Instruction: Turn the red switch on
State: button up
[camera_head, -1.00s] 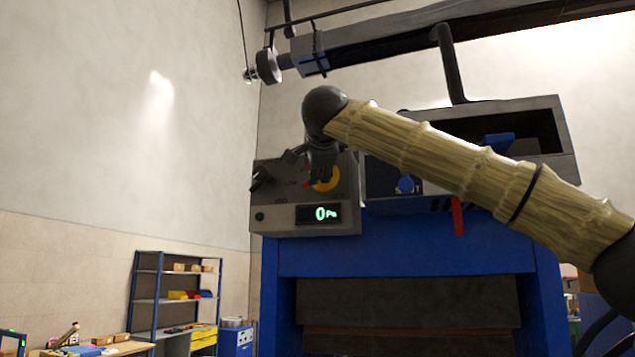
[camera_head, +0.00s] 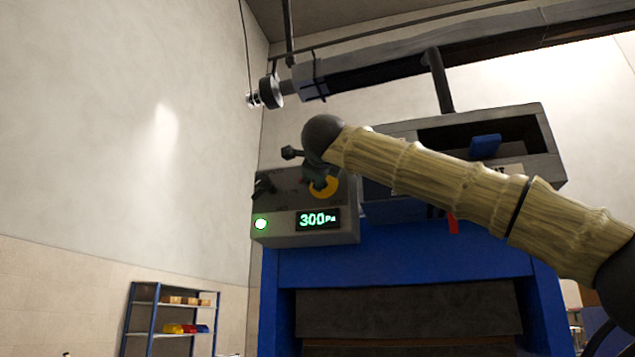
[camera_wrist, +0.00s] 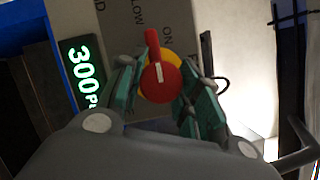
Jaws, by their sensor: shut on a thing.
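The red switch (camera_wrist: 161,80) sits on a yellow round base (camera_wrist: 172,62) on the grey control box, in the middle of the wrist view. Its handle points up in that view, beside the printed word "ON". My gripper (camera_wrist: 158,88) is shut on the switch, with a teal-padded finger on each side. In the head view my gripper (camera_head: 320,170) covers most of the switch, and part of the yellow base (camera_head: 328,187) shows. The display (camera_head: 318,219) reads 300 Pa and the green lamp (camera_head: 261,224) is lit.
The grey control box (camera_head: 285,236) is mounted at the left of the blue press (camera_head: 400,255). A dark knob (camera_head: 265,185) is left of the switch. A grey open-fronted box (camera_head: 550,160) is to the right, behind my arm. A shelf (camera_head: 170,305) stands far at lower left.

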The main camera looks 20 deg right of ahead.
dwell(0.5)
jog(key=o, duration=1)
jog(key=shift+o, duration=0.2)
jog(key=v, duration=1.2)
jog(key=shift+w+f, duration=0.1)
jog(key=shift+f, duration=0.1)
